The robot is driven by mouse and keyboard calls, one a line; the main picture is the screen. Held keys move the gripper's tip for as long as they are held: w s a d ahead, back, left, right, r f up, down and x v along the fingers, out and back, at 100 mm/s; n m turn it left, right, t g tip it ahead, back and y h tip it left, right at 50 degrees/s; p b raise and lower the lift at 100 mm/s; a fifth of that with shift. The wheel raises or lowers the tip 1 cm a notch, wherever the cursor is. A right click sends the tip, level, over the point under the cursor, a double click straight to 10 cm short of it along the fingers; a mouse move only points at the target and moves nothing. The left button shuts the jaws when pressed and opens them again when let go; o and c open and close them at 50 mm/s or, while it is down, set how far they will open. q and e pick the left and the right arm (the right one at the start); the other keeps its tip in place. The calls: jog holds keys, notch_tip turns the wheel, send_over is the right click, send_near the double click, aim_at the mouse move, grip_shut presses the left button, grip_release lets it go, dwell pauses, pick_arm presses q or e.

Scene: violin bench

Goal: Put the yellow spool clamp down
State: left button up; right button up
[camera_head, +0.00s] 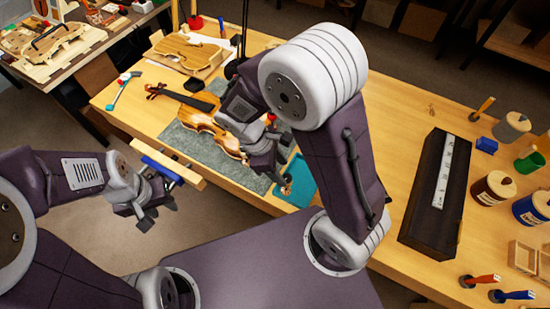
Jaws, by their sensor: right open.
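My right gripper (277,172) is open, low over the bench between the violin and a teal tray (304,188). A small tan-brown piece (287,186) shows at its fingertips, by the tray's left edge; it may be the yellow spool clamp, but it is too small and too covered to be sure. I cannot tell whether it touches the fingers. My arm hides part of the tray. My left gripper (157,214) is open and empty, in front of the bench's near edge.
A violin (205,122) lies on a grey mat (185,140) left of my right gripper. A wooden bar with a blue part (170,172) projects near my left gripper. A long dark case (435,200), jars and brushes stand at right. Clear bench lies right of my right arm.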

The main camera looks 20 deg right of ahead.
jog(key=v, duration=0.7)
jog(key=d+f+m+t+y, duration=0.1)
jog(key=d+m, duration=0.1)
jog(key=m, duration=0.2)
jog(key=s+d+f+m+y, duration=0.1)
jog(key=m+y, duration=0.1)
jog(key=m, duration=0.2)
jog(key=s+d+f+m+t+y, duration=0.1)
jog(key=d+f+m, duration=0.1)
jog(key=m, duration=0.2)
jog(key=shift+d+f+t+p, duration=0.1)
jog(key=shift+d+t+p, duration=0.2)
jog(key=shift+p, duration=0.1)
jog(key=shift+w+f+m, duration=0.1)
jog(key=shift+m, duration=0.7)
